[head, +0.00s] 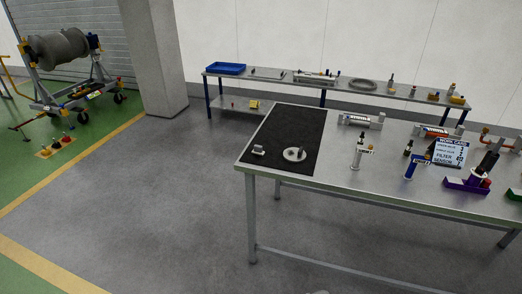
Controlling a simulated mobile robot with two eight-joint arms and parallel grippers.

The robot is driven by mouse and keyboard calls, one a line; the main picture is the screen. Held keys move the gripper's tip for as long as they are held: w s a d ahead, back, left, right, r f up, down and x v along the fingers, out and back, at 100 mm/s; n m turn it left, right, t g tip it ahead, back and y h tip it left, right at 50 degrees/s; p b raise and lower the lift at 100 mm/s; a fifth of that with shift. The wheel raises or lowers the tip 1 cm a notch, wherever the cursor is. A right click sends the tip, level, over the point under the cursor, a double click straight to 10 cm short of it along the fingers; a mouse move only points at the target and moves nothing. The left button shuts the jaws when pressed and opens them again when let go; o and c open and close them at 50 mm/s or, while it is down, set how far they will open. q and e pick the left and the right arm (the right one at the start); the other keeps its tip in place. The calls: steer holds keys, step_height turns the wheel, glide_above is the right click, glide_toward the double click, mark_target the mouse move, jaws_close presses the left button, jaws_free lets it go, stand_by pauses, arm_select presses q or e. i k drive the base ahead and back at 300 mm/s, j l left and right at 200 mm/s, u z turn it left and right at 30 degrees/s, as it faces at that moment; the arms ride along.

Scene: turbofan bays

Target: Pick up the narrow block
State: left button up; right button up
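A small light-grey block-like part (258,150) lies on the black mat (290,123) near the left front corner of the workbench. It may be the narrow block, but it is too small to tell for sure. A round metal disc with an upright pin (294,154) sits to its right on the same mat, apart from it.
The workbench (340,176) also carries a work card (450,152), a blue stand (414,167), a purple holder (466,184) and several fittings. A long back bench (283,79) holds a blue tray (226,69). A pillar (155,55) stands left; the grey floor before it is clear.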

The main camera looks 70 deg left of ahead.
mark_target(258, 149)
steer(key=u, duration=2.3)
steer(key=i+j+z, duration=0.25)
steer(key=i+j, duration=0.3)
steer(key=i, duration=0.2)
steer(key=i+j+z, duration=0.25)
steer(key=i+j, duration=0.45)
steer(key=i+j+z, duration=0.25)
steer(key=i+j, duration=0.4)
steer(key=j, duration=0.15)
